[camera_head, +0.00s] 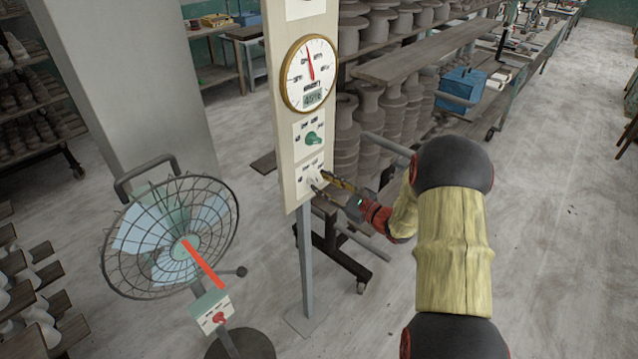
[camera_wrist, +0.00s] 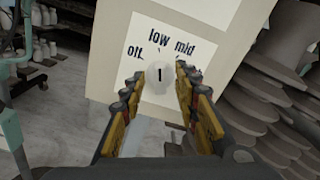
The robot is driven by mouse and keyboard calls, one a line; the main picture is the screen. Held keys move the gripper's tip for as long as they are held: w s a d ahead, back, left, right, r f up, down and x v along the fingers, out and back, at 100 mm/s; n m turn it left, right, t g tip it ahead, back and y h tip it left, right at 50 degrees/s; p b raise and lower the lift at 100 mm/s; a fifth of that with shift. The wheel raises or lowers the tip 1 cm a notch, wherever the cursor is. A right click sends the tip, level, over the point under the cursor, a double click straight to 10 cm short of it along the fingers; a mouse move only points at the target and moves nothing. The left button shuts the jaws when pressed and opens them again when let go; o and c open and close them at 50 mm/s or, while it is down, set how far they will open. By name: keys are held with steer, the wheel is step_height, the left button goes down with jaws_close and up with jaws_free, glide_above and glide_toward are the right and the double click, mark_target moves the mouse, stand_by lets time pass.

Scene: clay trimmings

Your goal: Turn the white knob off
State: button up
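The white knob (camera_head: 314,181) is the lowest control on the cream panel post, on a white plate lettered around it. In the wrist view the white knob (camera_wrist: 159,74) lies between my fingertips, with a dark mark on its face. The words off, low and mid show around it; a label at the right is mostly hidden by a finger. My gripper (camera_head: 326,184) reaches the panel from the right, and its fingers (camera_wrist: 157,80) are apart on either side of the knob. I cannot tell whether either finger touches it.
A green knob (camera_head: 313,138) sits just above on the panel, below a round gauge (camera_head: 309,74). A caged fan (camera_head: 172,240) with a red knob (camera_head: 219,317) stands to the left. Racks of clay pots (camera_head: 345,120) stand close behind the panel. Floor is clear at the right.

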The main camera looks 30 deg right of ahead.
steer(key=shift+x, duration=1)
steer(key=shift+c, duration=1.3)
jaws_close()
